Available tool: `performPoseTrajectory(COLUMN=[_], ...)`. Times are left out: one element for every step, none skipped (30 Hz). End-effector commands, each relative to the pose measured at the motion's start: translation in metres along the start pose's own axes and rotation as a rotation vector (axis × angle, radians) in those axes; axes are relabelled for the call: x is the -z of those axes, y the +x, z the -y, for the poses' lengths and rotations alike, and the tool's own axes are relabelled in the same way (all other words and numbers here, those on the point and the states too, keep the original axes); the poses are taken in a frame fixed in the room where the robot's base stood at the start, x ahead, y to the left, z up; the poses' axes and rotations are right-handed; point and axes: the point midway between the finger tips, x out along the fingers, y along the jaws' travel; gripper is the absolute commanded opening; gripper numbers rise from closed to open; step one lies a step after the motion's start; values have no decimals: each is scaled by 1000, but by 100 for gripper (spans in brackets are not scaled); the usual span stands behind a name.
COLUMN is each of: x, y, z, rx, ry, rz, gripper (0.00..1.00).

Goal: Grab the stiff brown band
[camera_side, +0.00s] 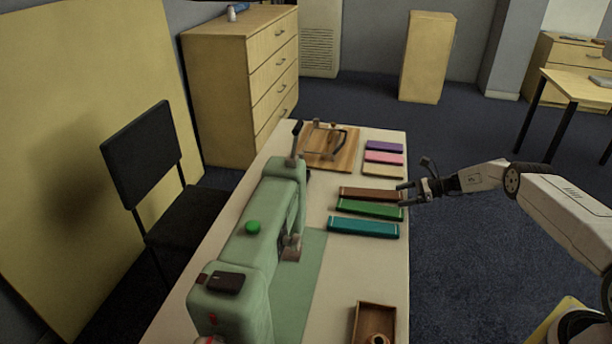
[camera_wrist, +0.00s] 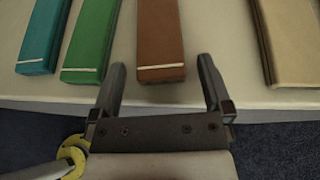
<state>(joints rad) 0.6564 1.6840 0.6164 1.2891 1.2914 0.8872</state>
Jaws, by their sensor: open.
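The brown band (camera_side: 371,194) lies flat on the table, a folded strip with a pale line across its near end. It is the farthest of a row of three, beyond a green band (camera_side: 369,209) and a teal band (camera_side: 363,228). My gripper (camera_side: 404,194) is open and empty at the table's right edge. In the wrist view my gripper (camera_wrist: 161,72) shows both fingers apart, touching nothing.
Purple (camera_side: 384,146), pink (camera_side: 383,157) and tan (camera_side: 384,170) bands lie farther back. A wooden board (camera_side: 345,152) with a clamp stands at the far end. A green sewing machine (camera_side: 255,235) fills the table's left side. A brown tray (camera_side: 362,318) sits at the near end.

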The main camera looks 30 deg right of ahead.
Motion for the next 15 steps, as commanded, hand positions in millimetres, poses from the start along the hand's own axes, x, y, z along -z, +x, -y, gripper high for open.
performPoseTrajectory(x=[0, 0, 0, 0, 0, 0, 0, 0, 0, 0, 0, 0, 0, 0, 0], y=[0, 0, 0, 0, 0, 0, 0, 0, 0, 0, 0, 0, 0, 0, 0], z=[0, 0, 0, 0, 0, 0, 0, 0, 0, 0, 0, 0, 0, 0, 0], rx=[0, 0, 0, 0, 0, 0, 0, 0, 0, 0, 0, 0, 0, 0, 0], ry=[0, 0, 0, 0, 0, 0, 0, 0, 0, 0, 0, 0, 0, 0, 0], rz=[0, 0, 0, 0, 0, 0, 0, 0, 0, 0, 0, 0, 0, 0, 0], gripper=[100, 100, 100, 100, 100, 100, 100, 100, 100, 100, 97, 84, 75, 65, 52])
